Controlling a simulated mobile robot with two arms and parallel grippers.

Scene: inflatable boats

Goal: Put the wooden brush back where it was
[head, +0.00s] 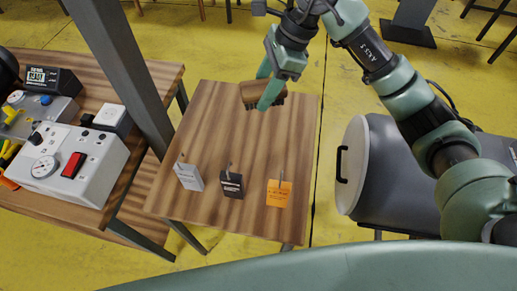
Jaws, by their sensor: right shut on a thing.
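The wooden brush (250,93) is brown with a dark bristle side facing down. My right gripper (266,92) is shut on it, with one green finger in front of the brush and the other behind. The brush is over the far part of a small wooden table (210,130); I cannot tell whether it touches the top. My left gripper is not in view.
A white tag (188,177), a black tag (232,185) and an orange tag (278,194) are along the table's near side. The middle is clear. Left, another table holds a gauge box (72,165). Right is a grey drum (395,170) with a black handle.

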